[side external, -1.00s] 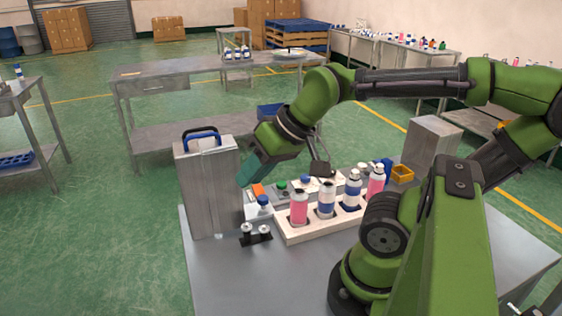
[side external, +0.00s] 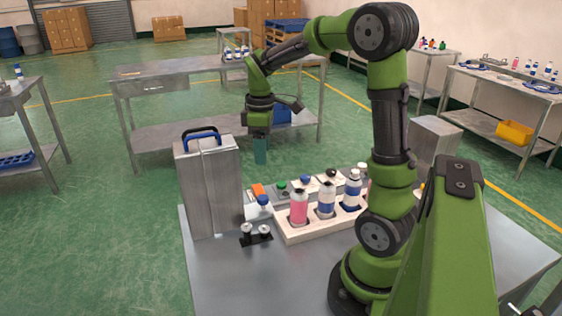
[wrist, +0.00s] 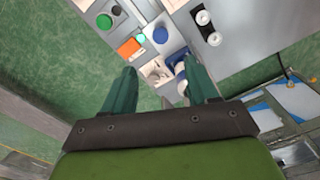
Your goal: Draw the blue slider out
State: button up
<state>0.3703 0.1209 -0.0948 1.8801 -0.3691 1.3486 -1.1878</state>
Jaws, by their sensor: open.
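A blue bar (side external: 200,136) sits with a black handle on top of a tall grey metal box (side external: 208,185); I cannot tell for sure that this bar is the blue slider. My gripper (side external: 260,152) hangs pointing down, to the right of the box's top in the side view, apart from everything. In the wrist view my gripper (wrist: 160,66) is open and empty. A blue piece (wrist: 178,60) shows by the right finger, which partly hides it; I cannot tell what it is.
A white rack (side external: 325,227) holds several bottles. A blue-capped bottle (side external: 263,203), an orange block (side external: 258,190) and a green cap (side external: 281,186) stand near the box. A black holder with two silver knobs (side external: 256,237) lies in front. The table's front (side external: 245,280) is clear.

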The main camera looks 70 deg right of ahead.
aim_at(264, 197)
notch_tip(264, 197, down, 14)
jog(key=shift+f, duration=0.15)
dwell(0.3)
grip_shut()
